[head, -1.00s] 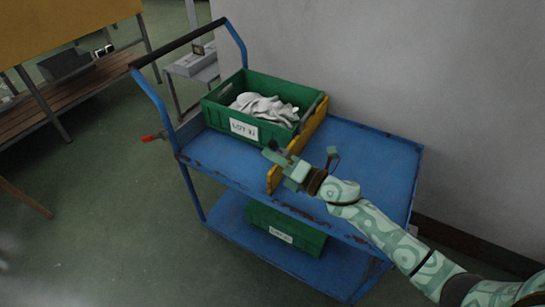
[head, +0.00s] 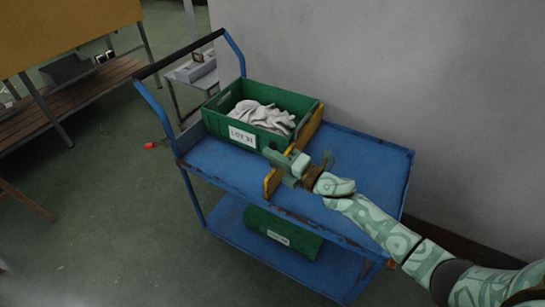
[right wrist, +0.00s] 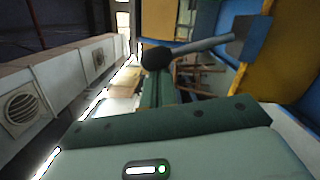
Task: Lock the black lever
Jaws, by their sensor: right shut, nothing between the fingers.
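The black lever shows in the right wrist view as a grey rod with a round black knob (right wrist: 157,58). In the head view I cannot make the lever out; my gripper covers that area. My right gripper (head: 272,155) is shut and empty, at the yellow bar (head: 308,130) that stands across the blue cart's top shelf beside the green crate. In the right wrist view its green finger (right wrist: 160,90) lies close below the knob; I cannot tell whether they touch. My left gripper is not in view.
The green crate (head: 215,122) holds grey-white cloths on the blue cart (head: 375,165). Another green crate (head: 300,240) is on the lower shelf. The top shelf is clear right of the bar. A grey wall (head: 400,70) stands behind, and a bench (head: 100,80) at the left.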

